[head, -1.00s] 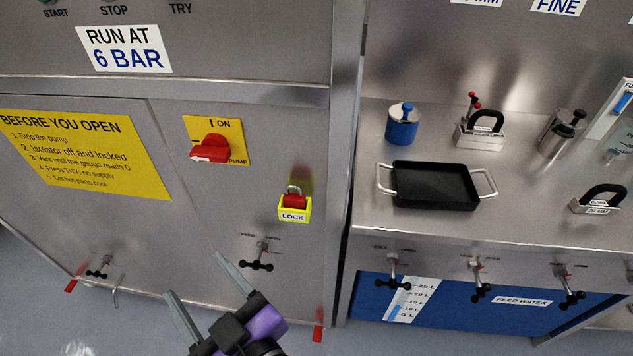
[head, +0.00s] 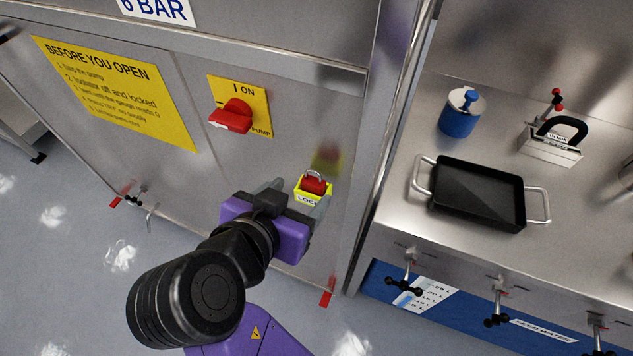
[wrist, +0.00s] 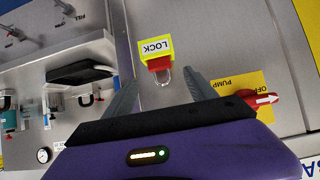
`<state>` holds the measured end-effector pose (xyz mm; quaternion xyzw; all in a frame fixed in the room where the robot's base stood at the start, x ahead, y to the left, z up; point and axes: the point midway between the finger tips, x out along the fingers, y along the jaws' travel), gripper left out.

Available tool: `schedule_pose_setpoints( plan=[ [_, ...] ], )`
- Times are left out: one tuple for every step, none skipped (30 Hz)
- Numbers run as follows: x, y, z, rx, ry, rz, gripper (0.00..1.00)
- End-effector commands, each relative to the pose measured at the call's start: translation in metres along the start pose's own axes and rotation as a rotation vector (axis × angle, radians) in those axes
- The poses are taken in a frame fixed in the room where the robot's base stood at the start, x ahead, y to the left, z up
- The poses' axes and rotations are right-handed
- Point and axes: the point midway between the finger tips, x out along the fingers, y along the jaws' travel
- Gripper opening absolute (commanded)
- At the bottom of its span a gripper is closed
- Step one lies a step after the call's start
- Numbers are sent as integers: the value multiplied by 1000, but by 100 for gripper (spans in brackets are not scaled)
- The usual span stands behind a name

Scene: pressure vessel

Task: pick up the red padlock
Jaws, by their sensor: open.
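The red padlock (head: 314,185) with a silver shackle sits in a yellow holder (head: 299,195) marked LOCK on the steel cabinet front. In the wrist view the padlock (wrist: 159,64) shows upside down, its shackle pointing toward my gripper, with the yellow holder (wrist: 155,47) beyond it. My gripper (head: 298,191) is open, its two grey fingers pointing at the cabinet on either side of the holder in the head view. In the wrist view the padlock lies between the open fingers (wrist: 160,88), apparently ahead of their tips. Contact cannot be told.
A red rotary pump switch (head: 232,116) on a yellow plate sticks out at the upper left of the holder. The bench to the right carries a black tray (head: 478,194), a blue canister (head: 461,113) and a black-handled block (head: 552,142). Small valves stick out below the bench edge.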

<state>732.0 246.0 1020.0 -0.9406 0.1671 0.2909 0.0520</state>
Motion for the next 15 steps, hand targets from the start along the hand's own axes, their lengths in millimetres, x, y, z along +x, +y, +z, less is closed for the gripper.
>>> schedule_pose_setpoints(
  plan=[
    [5,1,0,0,-1,3,65],
    [8,1,0,-1,-1,2,65],
    [12,0,0,-2,-1,1,65],
    [14,0,-1,-2,-2,1,65],
    [18,1,-1,-3,-2,2,65],
    [23,1,-2,-3,-1,2,65],
    [28,2,-3,-3,-2,3,65],
    [32,1,-3,-3,-2,3,65],
    [38,1,-4,-3,-2,2,65],
    [42,1,-4,-2,-2,1,65],
    [47,1,-4,-2,-1,1,65],
    [52,1,-3,-3,-1,1,65],
    [54,0,-3,-3,0,0,65],
    [56,0,-3,-3,-1,-1,65],
    [59,0,-3,-3,-1,-1,65]
  ],
)
